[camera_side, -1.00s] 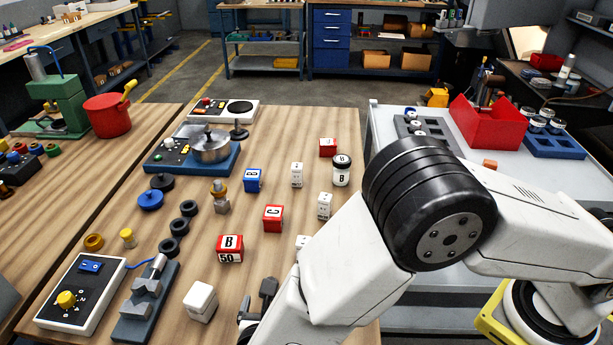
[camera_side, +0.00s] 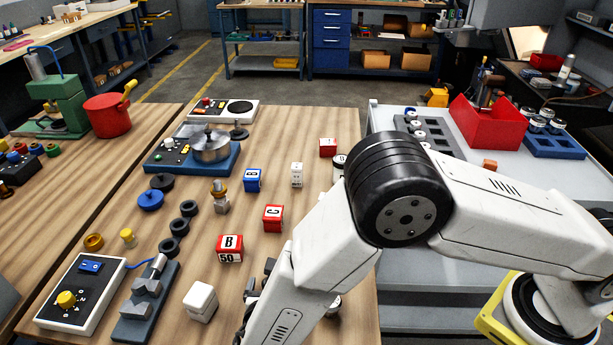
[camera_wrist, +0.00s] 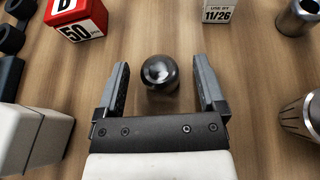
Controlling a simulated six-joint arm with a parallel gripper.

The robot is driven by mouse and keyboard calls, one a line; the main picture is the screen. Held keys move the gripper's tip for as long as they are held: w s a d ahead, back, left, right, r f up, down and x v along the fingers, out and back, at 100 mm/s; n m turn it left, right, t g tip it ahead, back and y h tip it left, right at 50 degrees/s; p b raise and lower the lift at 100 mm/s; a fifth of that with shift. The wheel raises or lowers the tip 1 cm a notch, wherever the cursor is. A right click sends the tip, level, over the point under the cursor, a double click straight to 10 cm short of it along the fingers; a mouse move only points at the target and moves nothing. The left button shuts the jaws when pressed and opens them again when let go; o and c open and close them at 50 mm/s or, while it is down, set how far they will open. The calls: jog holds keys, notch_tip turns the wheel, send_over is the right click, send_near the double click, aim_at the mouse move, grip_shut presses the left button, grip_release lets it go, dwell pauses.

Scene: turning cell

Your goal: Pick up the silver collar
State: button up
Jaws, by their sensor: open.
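My gripper (camera_wrist: 159,88) is open in the wrist view, a finger on each side of a small round dark-metal piece (camera_wrist: 160,74) with a shiny top. The piece stands on the wood just beyond the fingertips' midline, with gaps to both fingers. A grey metal hollow cylinder (camera_wrist: 297,18), collar-like, sits at the top right of the wrist view. I cannot tell for sure which of the two is the silver collar. In the side view my gripper (camera_side: 260,277) is low beside the red B 50 block, partly hidden by my arm.
The red B 50 block (camera_wrist: 76,17) and a white labelled block (camera_wrist: 219,10) lie ahead. A white block (camera_wrist: 35,135) is at left, a slotted metal piece (camera_wrist: 303,116) at right.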

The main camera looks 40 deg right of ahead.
dwell(0.4)
grip_shut()
jog(key=shift+r, duration=0.15)
jog(key=shift+r, duration=4.85)
